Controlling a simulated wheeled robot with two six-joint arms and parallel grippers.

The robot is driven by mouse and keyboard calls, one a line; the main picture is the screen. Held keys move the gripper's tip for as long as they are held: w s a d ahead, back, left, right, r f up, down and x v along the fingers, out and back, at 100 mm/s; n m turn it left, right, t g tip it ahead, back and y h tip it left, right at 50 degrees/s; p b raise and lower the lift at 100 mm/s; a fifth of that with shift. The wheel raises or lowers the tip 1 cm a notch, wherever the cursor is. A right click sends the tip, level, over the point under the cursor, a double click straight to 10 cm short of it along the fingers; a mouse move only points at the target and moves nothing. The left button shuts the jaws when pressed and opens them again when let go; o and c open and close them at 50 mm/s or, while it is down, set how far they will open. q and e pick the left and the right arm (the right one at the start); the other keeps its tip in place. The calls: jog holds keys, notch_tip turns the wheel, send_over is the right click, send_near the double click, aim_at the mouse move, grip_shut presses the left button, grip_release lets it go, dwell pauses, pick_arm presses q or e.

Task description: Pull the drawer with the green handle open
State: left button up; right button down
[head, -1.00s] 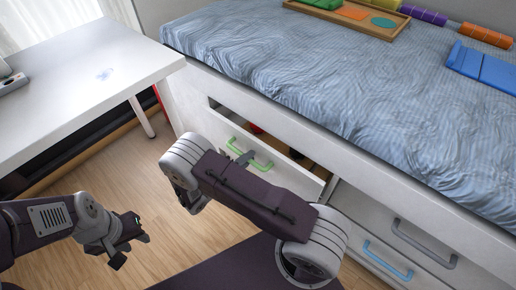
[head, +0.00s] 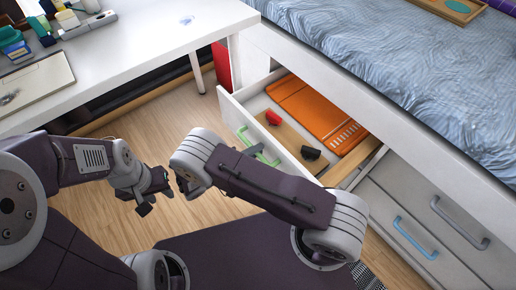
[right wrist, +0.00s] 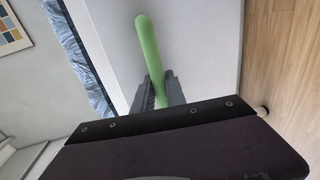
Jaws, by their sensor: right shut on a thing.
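The drawer (head: 232,112) with the green handle (head: 243,137) is pulled out from under the bed, its inside showing. In the right wrist view the green handle (right wrist: 148,42) runs between the fingers of my right gripper (right wrist: 154,92), which is shut on it. In the head view my right gripper (head: 254,152) is at the drawer front, partly hidden by my own arm. My left gripper (head: 158,192) hangs over the floor to the left, away from the drawer; whether its fingers are apart is unclear.
Inside the drawer lie an orange flat item (head: 312,108), a small red thing (head: 273,118) and a small black thing (head: 311,153). Closed drawers with a blue handle (head: 414,238) and a grey handle (head: 458,224) are at right. A white desk (head: 150,52) stands left.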

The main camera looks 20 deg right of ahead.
pick_arm(q)
jog(key=shift+s+a, duration=0.15)
jog(key=shift+a, duration=0.25)
pick_arm(e)
jog(key=shift+s+a, duration=0.2)
jog(key=shift+a, duration=0.25)
jog(key=c, duration=1.4)
grip_release()
jog(key=shift+o, duration=0.2)
